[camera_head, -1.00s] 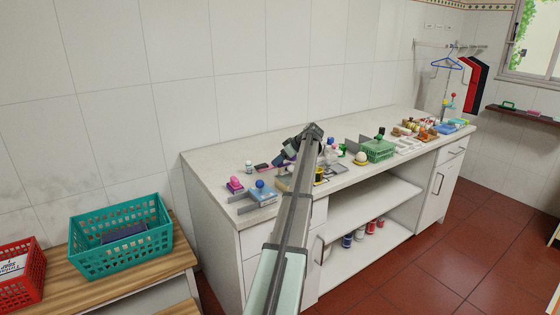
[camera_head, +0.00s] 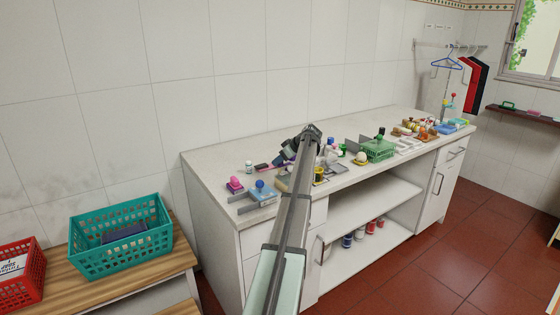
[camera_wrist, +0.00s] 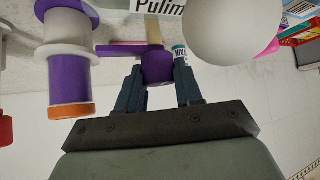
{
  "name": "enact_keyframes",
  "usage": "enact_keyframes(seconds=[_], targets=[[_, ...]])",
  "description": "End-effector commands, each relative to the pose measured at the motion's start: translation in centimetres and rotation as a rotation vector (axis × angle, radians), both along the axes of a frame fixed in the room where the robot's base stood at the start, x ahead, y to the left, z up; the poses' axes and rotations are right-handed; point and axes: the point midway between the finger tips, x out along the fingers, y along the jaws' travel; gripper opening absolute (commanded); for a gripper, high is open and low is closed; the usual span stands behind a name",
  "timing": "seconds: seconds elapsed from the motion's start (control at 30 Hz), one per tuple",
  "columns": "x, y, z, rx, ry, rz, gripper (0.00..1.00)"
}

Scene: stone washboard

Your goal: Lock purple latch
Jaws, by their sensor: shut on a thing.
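In the wrist view, a rounded purple knob (camera_wrist: 158,68), which looks like the purple latch's handle, sits between the two dark fingers of my gripper (camera_wrist: 160,88). The fingers are shut on it. A flat purple and pink strip (camera_wrist: 120,48) and a beige strip (camera_wrist: 153,35) lie just beyond the knob. The latch's body is mostly hidden, so I cannot tell its position. In the head view my gripper (camera_head: 289,150) is low over the counter, left of my arm's end, and my arm hides part of that area.
A purple and white spool-like object (camera_wrist: 68,75) stands left of my fingers; a white ball (camera_wrist: 232,30) and small bottle (camera_wrist: 180,55) are right. On the counter (camera_head: 215,165), a pink-knobbed piece (camera_head: 235,185) and blue-knobbed piece (camera_head: 262,192) lie left.

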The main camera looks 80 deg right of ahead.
Motion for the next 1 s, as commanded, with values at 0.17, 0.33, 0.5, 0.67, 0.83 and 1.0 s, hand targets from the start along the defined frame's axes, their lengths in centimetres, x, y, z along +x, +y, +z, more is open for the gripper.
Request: enact_keyframes(seconds=[0.17, 0.33, 0.5, 0.67, 0.83, 1.0], targets=[[-0.01, 0.0, 0.01, -0.001, 0.0, -0.005, 0.05], [0.02, 0.1, 0.01, -0.002, 0.001, -0.042, 0.05], [0.12, 0.27, -0.01, -0.003, 0.0, -0.13, 0.05], [0.15, 0.37, 0.0, -0.003, -0.001, -0.26, 0.05], [0.24, 0.39, 0.01, -0.004, 0.0, -0.421, 0.05], [0.26, 0.33, 0.03, -0.004, -0.001, -0.582, 0.05]])
